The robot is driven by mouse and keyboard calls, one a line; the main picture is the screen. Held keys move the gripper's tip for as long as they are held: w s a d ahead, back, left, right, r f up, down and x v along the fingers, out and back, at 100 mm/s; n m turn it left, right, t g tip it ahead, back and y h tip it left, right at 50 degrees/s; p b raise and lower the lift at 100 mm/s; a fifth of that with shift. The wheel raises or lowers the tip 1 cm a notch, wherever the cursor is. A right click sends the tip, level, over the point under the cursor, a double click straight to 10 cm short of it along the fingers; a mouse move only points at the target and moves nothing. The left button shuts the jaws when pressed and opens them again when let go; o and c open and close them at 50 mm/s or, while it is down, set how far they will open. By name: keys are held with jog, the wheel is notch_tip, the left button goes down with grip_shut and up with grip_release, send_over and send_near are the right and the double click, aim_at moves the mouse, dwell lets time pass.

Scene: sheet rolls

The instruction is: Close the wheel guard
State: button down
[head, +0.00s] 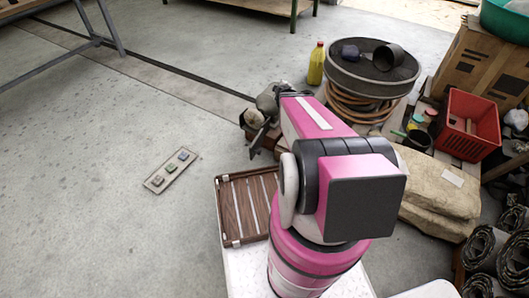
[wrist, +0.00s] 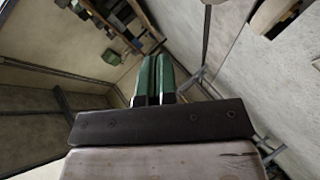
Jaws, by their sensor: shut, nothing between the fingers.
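I cannot make out the wheel guard for certain in either view. In the wrist view my gripper (wrist: 156,62) shows two green fingers side by side, shut, with nothing between them. A dark bar and a pale housing fill the lower part of that view. In the head view my pink arm reaches away from me, and its far end is beside a grey and brown cluster (head: 250,117) left of the round bin. The arm hides part of this cluster, and I cannot tell its parts apart. No contact between the fingers and any object is visible.
A round dark bin (head: 345,78) stands above coiled hose, beside a yellow bottle (head: 316,64). Right are a red crate (head: 468,122), a cardboard box (head: 484,62) and tan sacks (head: 440,185). A slatted wooden tray (head: 246,203) is near my base. A small button panel (head: 172,170) lies left on open floor.

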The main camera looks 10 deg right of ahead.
notch_tip(320, 180, down, 5)
jog(key=a+n+y, duration=0.3)
jog(key=n+y, duration=0.3)
jog(key=n, duration=0.1)
jog(key=s+f+n+g+y, duration=0.4)
jog(key=s+f+n+g, duration=0.6)
jog(key=s+f+g, duration=0.45)
jog(key=w+a+f+t, duration=0.2)
jog(key=a+f, duration=0.6)
jog(key=f, duration=0.1)
jog(key=shift+a, duration=0.2)
